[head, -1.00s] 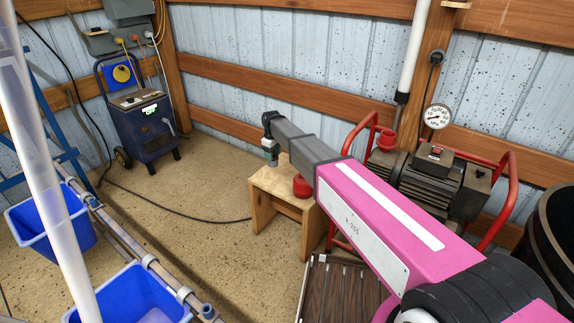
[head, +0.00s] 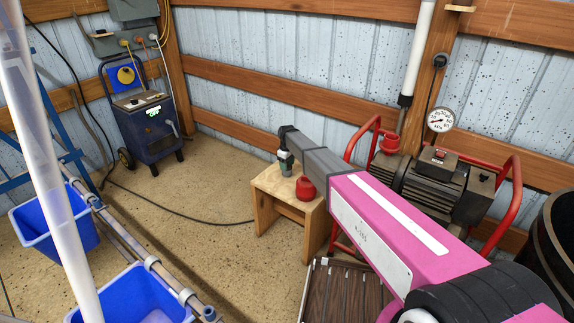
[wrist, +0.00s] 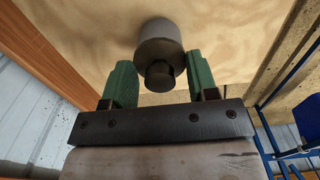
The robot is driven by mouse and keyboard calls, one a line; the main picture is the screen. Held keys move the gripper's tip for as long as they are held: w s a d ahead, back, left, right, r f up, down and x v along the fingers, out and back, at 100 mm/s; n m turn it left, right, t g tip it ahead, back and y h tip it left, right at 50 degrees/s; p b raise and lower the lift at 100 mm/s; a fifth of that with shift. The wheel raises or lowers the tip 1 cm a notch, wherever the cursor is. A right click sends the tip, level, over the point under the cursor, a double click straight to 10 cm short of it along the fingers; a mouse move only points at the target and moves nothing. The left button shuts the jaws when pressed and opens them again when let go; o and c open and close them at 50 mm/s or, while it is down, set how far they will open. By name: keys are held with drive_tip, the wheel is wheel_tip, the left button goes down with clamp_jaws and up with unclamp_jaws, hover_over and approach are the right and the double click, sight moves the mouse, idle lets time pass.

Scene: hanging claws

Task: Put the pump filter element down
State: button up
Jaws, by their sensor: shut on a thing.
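The pump filter element (wrist: 160,43) is a grey cylinder with a narrower dark end, seen in the wrist view between the green fingers. My gripper (wrist: 161,78) is shut on it. In the head view my gripper (head: 286,165) points down over the left part of the wooden stool (head: 266,205), beside a red rounded part (head: 305,189). The element itself is hardly distinguishable there. The stool's pale plywood top (wrist: 90,40) lies close behind the element in the wrist view; I cannot tell whether they touch.
The pump (head: 433,180), with its red frame and a red cup (head: 390,143), stands right of the stool. A dark slatted crate (head: 345,292) is on the floor in front. Blue bins (head: 130,300) stand at the left. Floor left of the stool is clear except for a cable.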

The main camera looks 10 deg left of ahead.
drive_tip(key=shift+f, duration=0.1)
drive_tip(key=o, duration=1.3)
wheel_tip(320, 180, up, 12)
drive_tip(key=shift+r, duration=0.15)
